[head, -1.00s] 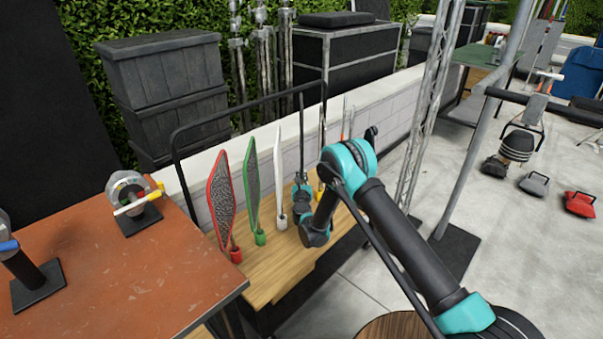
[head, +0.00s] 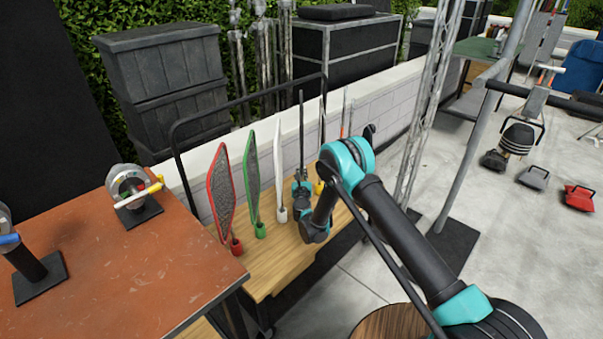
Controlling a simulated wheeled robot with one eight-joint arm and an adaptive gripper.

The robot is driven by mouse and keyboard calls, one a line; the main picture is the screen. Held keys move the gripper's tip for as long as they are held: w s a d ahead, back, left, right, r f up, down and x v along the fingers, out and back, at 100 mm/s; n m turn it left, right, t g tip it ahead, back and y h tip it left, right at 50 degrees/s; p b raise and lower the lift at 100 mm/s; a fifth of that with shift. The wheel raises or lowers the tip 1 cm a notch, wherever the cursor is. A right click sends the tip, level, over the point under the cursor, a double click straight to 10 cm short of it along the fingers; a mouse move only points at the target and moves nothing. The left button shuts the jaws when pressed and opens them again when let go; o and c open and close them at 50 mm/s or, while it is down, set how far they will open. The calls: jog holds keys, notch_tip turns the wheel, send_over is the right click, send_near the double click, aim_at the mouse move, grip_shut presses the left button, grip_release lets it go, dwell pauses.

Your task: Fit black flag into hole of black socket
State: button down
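The black flag (head: 301,130) shows as a thin dark upright strip, seen nearly edge-on, above the wooden bench. My gripper (head: 301,187) is at its lower end and looks shut on it, though the fingers are small and partly covered by my wrist. The flag stands just right of the white flag (head: 278,165). The black socket cannot be made out; my gripper and arm cover that part of the bench. Whether the flag's foot touches anything is hidden.
A red flag (head: 221,193) and a green flag (head: 252,180) stand in matching sockets on the wooden bench (head: 270,268). A yellow socket (head: 318,187) is partly behind my arm. A black rail frame (head: 240,107) and a low wall rise behind. A reddish table (head: 110,275) is at left.

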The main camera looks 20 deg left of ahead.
jog(key=shift+f, duration=2.4)
dwell(0.6)
jog(key=c, duration=1.5)
grip_release()
jog(key=shift+r, duration=0.1)
